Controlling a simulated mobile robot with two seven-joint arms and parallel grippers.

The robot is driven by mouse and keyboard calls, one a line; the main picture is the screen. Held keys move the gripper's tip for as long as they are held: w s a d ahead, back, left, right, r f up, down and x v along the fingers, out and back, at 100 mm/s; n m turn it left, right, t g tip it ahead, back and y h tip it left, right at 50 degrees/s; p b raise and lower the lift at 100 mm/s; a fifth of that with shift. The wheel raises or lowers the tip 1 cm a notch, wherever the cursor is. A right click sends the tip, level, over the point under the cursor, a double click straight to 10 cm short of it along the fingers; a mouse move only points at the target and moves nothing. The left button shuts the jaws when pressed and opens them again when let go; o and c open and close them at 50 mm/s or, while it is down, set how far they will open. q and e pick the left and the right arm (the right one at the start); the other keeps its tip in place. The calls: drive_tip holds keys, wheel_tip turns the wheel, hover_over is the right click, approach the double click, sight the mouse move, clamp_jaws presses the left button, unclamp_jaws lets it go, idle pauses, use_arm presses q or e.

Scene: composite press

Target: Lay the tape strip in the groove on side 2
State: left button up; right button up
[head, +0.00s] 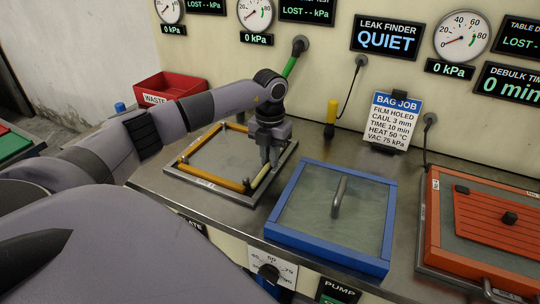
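A square plate (181,175) lies on the bench at centre left. Orange-yellow tape strips line its front side (214,179), left side (200,146) and part of its back side (236,127). The groove under the fingers is hidden. My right gripper is out of view.
A blue-framed lid (285,226) with a handle stands just right of the plate. An orange-framed unit (433,233) is at the far right. A red waste bin (168,84) stands behind my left arm. Gauges, hoses and a bag job card (390,122) are at the back wall.

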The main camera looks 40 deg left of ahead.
use_arm(q)
drive_tip(key=o, duration=0.5)
drive_tip(key=shift+f, duration=0.1)
drive_tip(key=shift+d+r+b, duration=0.1)
drive_tip(key=shift+r+b, duration=0.2)
drive_tip(key=shift+r, duration=3.4)
